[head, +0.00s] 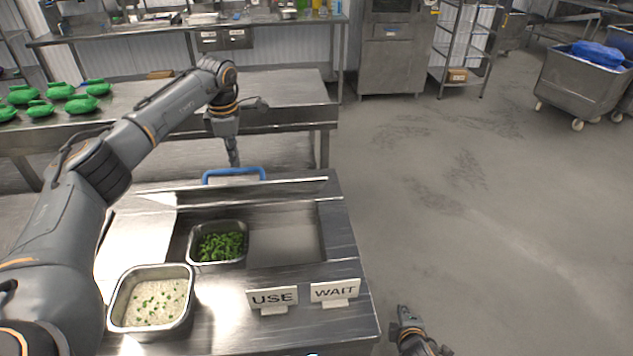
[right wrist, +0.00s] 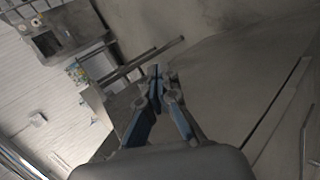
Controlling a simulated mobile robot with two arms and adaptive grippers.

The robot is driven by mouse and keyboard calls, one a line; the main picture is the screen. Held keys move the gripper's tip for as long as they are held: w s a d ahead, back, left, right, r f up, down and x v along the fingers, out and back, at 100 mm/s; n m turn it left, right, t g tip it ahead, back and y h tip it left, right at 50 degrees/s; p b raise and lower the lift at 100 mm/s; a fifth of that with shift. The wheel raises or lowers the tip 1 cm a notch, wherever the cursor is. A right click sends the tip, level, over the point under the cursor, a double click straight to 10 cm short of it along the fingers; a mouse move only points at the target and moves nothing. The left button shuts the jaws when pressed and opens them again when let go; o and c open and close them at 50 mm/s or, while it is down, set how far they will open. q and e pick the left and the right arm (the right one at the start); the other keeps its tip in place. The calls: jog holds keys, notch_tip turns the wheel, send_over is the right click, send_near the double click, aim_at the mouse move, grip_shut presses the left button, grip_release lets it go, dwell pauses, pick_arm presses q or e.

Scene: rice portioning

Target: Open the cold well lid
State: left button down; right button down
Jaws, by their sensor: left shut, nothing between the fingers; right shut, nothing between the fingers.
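The cold well (head: 322,235) is set in the steel counter in the head view, and its opening is uncovered. A blue handle (head: 212,174) stands at the well's far edge; I take it as the lid's handle, with the lid itself seen nearly edge-on. My left gripper (head: 234,163) is shut and empty, pointing down just above the handle; I cannot tell whether it touches. A steel pan of chopped greens (head: 218,246) sits in the well's left part. My right gripper (head: 402,309) is shut and empty, right of the counter; its closed fingers show in the right wrist view (right wrist: 157,72).
A steel pan of rice with green bits (head: 150,303) stands at the counter's front left. USE (head: 272,299) and WAIT (head: 335,292) signs stand on the front edge. A table with green items (head: 40,109) is behind. The floor to the right (head: 480,230) is clear.

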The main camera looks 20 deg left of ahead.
jog(key=w+a+r+n+t+y, duration=0.1)
jog(key=w+a+r+n, duration=0.25)
jog(key=r, duration=0.45)
jog(key=n+t+y, duration=0.3)
jog(key=n+y, duration=0.1)
jog(key=n, duration=1.4)
send_near(317, 181)
jog(key=shift+y, duration=0.3)
jog(key=x, duration=0.6)
jog(key=shift+w+a+r, duration=0.3)
jog(key=shift+w+r, duration=0.2)
jog(key=shift+r, duration=0.05)
jog(key=shift+w, duration=0.1)
